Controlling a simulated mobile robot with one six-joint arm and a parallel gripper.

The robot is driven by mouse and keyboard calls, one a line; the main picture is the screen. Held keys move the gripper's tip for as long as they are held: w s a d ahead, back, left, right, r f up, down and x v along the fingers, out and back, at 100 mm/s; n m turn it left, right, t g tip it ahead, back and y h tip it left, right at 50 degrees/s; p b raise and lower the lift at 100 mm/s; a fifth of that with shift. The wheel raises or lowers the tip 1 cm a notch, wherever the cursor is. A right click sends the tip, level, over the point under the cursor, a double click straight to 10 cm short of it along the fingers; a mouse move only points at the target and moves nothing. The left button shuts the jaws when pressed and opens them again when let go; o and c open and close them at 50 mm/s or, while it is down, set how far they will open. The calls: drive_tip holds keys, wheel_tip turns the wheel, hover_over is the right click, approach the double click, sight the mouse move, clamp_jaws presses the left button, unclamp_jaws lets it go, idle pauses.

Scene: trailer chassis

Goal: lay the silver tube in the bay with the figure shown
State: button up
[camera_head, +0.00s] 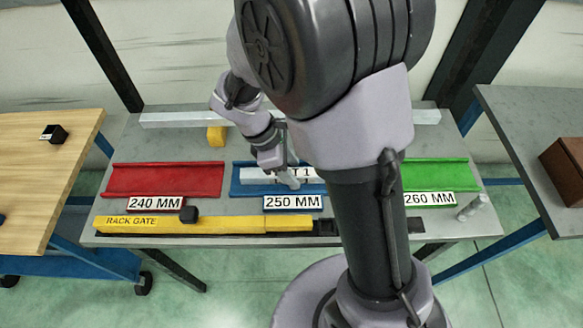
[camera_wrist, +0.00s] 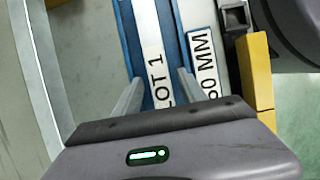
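The silver tube (camera_head: 255,174), marked "LOT 1", lies lengthwise in the blue bay (camera_head: 238,189) labelled 250 MM (camera_head: 293,202). In the wrist view the tube (camera_wrist: 148,30) runs between my two fingers. My gripper (camera_head: 291,181) is low over the blue bay; in the wrist view its fingers (camera_wrist: 159,78) are apart, with a gap on each side of the tube. The red bay (camera_head: 165,179), labelled 240 MM, is empty. The green bay (camera_head: 435,173), labelled 260 MM, looks empty, but my arm hides its left part. My arm also hides the tube's right end.
A yellow rack gate (camera_head: 240,222) with a black knob (camera_head: 189,214) lies along the front edge. A long pale bar (camera_head: 180,119) and a yellow block (camera_head: 216,137) are at the back. Small metal cylinders (camera_head: 474,208) stand front right. Side tables (camera_head: 50,150) flank the bench.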

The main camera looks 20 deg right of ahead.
drive_tip(key=p+v, duration=0.6)
drive_tip(key=v, duration=0.7)
drive_tip(key=s+r+m+t+y, duration=0.6)
drive_tip(key=s+r+m, duration=0.6)
drive_tip(key=m, duration=0.6)
drive_tip(key=shift+s+d+r+m+t, duration=0.4)
drive_tip(key=shift+s+t, duration=0.2)
drive_tip(key=shift+s, duration=0.55)
wheel_tip(320, 180, down, 5)
drive_tip(key=b, duration=0.5)
